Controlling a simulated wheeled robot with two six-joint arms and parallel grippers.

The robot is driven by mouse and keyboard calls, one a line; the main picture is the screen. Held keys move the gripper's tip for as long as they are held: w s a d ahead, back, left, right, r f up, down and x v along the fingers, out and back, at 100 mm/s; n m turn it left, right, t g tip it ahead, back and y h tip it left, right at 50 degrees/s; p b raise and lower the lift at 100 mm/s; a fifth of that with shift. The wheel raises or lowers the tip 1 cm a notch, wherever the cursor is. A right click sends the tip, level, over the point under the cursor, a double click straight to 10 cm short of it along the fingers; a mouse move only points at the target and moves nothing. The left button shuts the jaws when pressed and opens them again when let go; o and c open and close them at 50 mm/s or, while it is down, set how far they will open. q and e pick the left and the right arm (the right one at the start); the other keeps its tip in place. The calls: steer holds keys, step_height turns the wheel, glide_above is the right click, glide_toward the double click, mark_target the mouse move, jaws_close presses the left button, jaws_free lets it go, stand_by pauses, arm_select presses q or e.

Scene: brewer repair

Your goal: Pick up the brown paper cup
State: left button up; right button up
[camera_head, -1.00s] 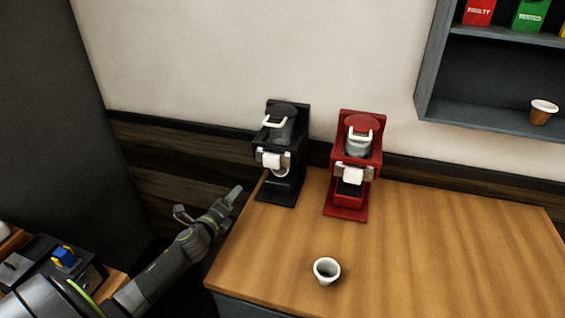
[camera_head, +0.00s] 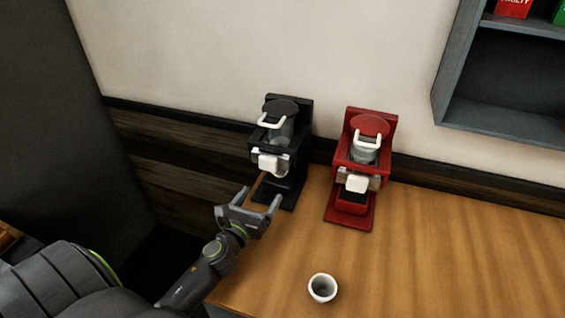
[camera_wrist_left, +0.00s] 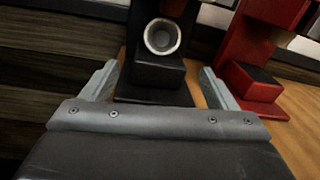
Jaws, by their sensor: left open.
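The brown cup that stood on the wall shelf is outside the head view now. A cup with a pale rim (camera_wrist_left: 162,37) sits in the black brewer (camera_wrist_left: 152,78) in the left wrist view; I cannot tell its outer colour. My left gripper (camera_head: 258,197) is open and empty, in front of the black brewer (camera_head: 283,110) and at the table's left edge. In the left wrist view its two fingers (camera_wrist_left: 159,66) lie apart, with the brewer's base beyond them. My right gripper is not in view.
A red brewer (camera_head: 352,208) stands right of the black one on the wooden table (camera_head: 450,260). A white cup (camera_head: 322,287) stands near the table's front. A grey wall shelf (camera_head: 490,118) is at upper right. The table's right side is clear.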

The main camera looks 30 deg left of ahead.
mark_target(278, 173)
arm_select(q)
steer(key=w, duration=0.4)
steer(key=w+a, duration=0.1)
steer(key=w, duration=0.2)
steer(key=shift+w+a, duration=0.2)
steer(key=shift+w, duration=1.15)
steer(key=shift+w+a, duration=0.15)
steer(key=shift+w, duration=1.2)
steer(key=shift+r, duration=0.1)
steer(key=shift+c, duration=0.8)
steer(key=c, duration=0.9)
steer(key=shift+a, duration=0.1)
